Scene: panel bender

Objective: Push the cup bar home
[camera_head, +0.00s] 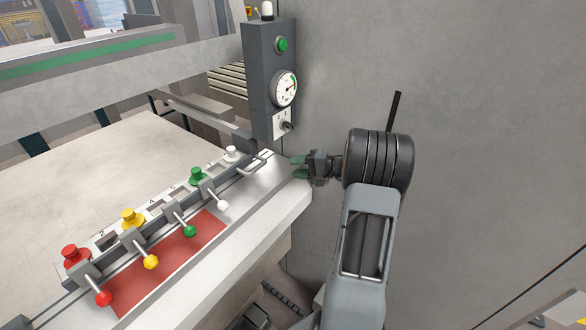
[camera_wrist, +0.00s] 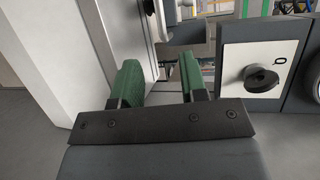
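The cup bar (camera_head: 155,222) appears to be the long grey rail along the white table's front edge in the head view. It carries red, yellow, green and white cups, with a ball-ended lever by each. A silver loop handle (camera_head: 254,164) is at its right end. My gripper (camera_head: 299,167) is to the right of this handle, apart from it, near the table's corner. Its two green fingers are spread with nothing between them; they also show apart in the wrist view (camera_wrist: 160,78). I cannot tell whether the bar is fully seated.
A grey control column (camera_head: 271,110) with a green button, a gauge (camera_head: 285,88) and a black knob (camera_head: 286,125) stands behind the table's right end. The knob shows right of my fingers in the wrist view (camera_wrist: 262,78).

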